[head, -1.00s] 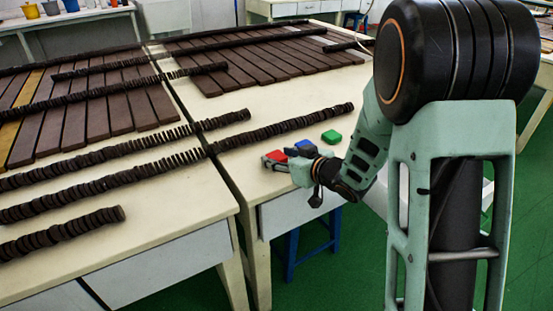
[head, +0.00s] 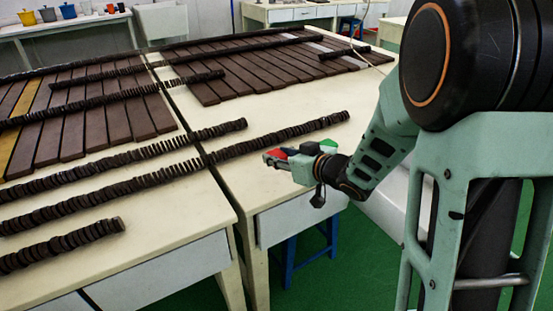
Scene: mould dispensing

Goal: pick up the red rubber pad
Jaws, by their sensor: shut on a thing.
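My gripper (head: 272,158) is over the near right part of the right table, its fingers pointing left. It is shut on the red rubber pad (head: 278,154), of which a small part shows between and behind the fingers. The gap between the pad and the table top is hard to judge from this angle.
Two cream tables stand side by side. The left table (head: 150,205) and right table (head: 235,180) carry dark brown slabs (head: 105,120) and long rows of dark discs (head: 275,136). A blue stool (head: 290,250) stands under the right table. Bare table top lies left of the gripper.

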